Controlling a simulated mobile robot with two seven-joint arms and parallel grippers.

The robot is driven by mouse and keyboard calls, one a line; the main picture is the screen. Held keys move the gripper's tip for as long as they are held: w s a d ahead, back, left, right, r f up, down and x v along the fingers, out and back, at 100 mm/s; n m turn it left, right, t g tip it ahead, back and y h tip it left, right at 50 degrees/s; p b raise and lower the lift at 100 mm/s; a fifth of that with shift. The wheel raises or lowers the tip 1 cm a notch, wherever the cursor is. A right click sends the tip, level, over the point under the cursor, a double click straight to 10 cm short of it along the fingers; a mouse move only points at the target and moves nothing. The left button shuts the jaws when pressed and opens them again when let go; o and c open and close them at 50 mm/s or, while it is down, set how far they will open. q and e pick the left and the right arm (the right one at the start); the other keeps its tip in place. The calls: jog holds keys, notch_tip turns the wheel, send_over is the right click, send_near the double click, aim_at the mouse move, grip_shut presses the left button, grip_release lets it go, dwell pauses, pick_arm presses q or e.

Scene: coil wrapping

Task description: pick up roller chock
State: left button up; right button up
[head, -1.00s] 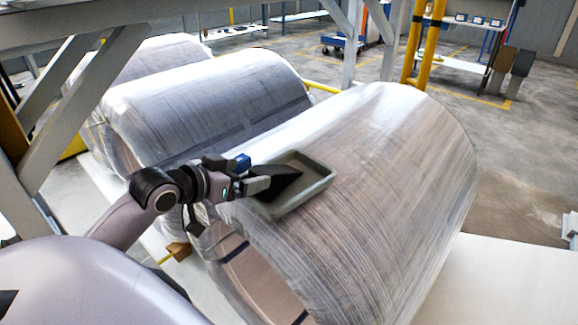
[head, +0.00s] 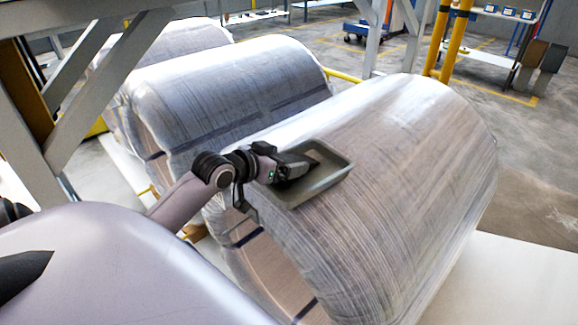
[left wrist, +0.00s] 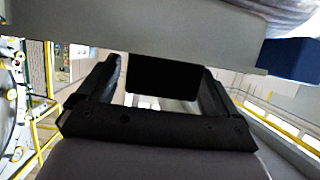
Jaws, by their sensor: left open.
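A grey shallow tray (head: 338,179) lies tilted on top of the nearest wrapped coil (head: 400,150). My left gripper (head: 300,164) reaches to the left side of this tray. In the left wrist view the fingers of my left gripper (left wrist: 161,72) are apart. A black block (left wrist: 165,80), which looks like the roller chock, shows between them. I cannot tell whether the fingers touch it. In the head view the gripper hides most of that dark shape at the tray. My right gripper is not in view.
More wrapped coils (head: 230,90) stand behind to the left. Grey frame beams (head: 100,90) cross the upper left. Yellow posts (head: 450,40) stand at the back. A small brown block (head: 195,232) sits low beside the nearest coil.

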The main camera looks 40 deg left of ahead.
pick_arm(q)
jog(key=shift+r, duration=0.1)
jog(key=c, duration=1.3)
jog(key=shift+r, duration=0.15)
notch_tip(320, 180, up, 20)
jog(key=shift+f, duration=0.15)
